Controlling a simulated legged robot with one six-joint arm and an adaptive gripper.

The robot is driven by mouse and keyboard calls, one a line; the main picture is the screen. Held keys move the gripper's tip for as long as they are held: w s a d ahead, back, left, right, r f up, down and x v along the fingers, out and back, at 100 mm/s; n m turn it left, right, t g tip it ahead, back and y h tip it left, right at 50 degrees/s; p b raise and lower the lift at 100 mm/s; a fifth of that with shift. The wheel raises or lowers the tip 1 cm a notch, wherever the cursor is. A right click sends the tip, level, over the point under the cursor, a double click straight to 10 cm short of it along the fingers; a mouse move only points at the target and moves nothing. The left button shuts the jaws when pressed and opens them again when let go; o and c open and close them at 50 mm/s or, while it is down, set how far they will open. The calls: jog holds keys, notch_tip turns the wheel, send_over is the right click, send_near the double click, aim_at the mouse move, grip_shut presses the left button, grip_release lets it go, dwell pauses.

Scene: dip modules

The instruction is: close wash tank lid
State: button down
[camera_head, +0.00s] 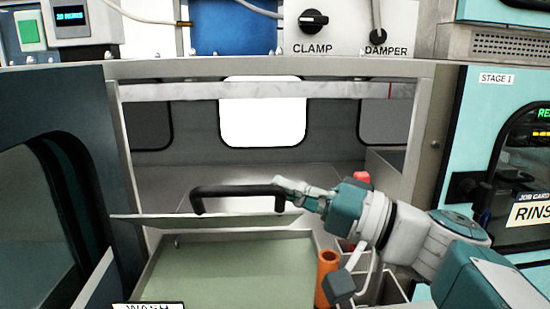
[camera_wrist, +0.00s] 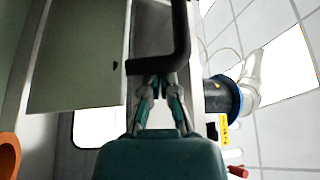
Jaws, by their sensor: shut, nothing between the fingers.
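The wash tank (camera_head: 295,240) stands at the bottom centre of the head view, with pale green liquid (camera_head: 225,275) inside and a partly cut-off WASH label (camera_head: 148,306) in front. The lid (camera_head: 150,222) shows as a thin grey panel, nearly edge-on, along the tank's far side; the tank is uncovered. A black bar handle (camera_head: 238,190) stands on the lid. My gripper (camera_head: 278,182) is at the handle's right end. In the wrist view my gripper (camera_wrist: 161,80) has its fingers together beside the bent end of the black handle (camera_wrist: 182,40). Whether they touch it I cannot tell.
An orange cylinder (camera_head: 327,262) stands at the tank's right side, under my arm. A metal frame with a crossbar (camera_head: 265,91) surrounds the bay. A dark panel (camera_head: 60,150) is at left, the teal STAGE 1 unit (camera_head: 490,110) at right.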

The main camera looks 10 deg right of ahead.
jog(key=shift+s+f, duration=1.3)
jog(key=shift+f, duration=0.15)
jog(key=shift+a+f, duration=0.1)
jog(key=shift+f, duration=0.05)
